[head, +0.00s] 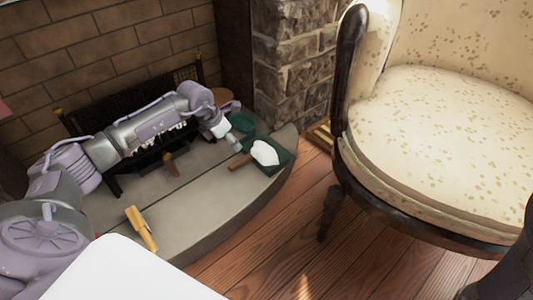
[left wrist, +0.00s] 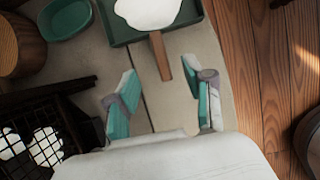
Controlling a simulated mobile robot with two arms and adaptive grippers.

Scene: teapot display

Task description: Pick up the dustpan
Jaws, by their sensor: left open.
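The dustpan (head: 284,161) is dark green with a brown wooden handle (head: 240,163) and lies on the grey hearth near its curved right end. A white lump (head: 264,152) rests in its pan. In the left wrist view the dustpan (left wrist: 121,31) is at the top, with its handle (left wrist: 160,57) pointing down toward the gripper. My left gripper (head: 236,144) is close to the handle in the head view. In the left wrist view my left gripper (left wrist: 162,100) is open, fingers apart and empty, with the handle's end ahead of the gap. My right gripper is not in view.
A green bowl (head: 243,122) lies beyond the dustpan, and a wooden bucket (left wrist: 14,45) stands left of it. A black fireplace grate (left wrist: 40,125) is left of the gripper. A yellow object (head: 141,228) lies on the hearth. A cream armchair (head: 440,130) stands right, past open wooden floor.

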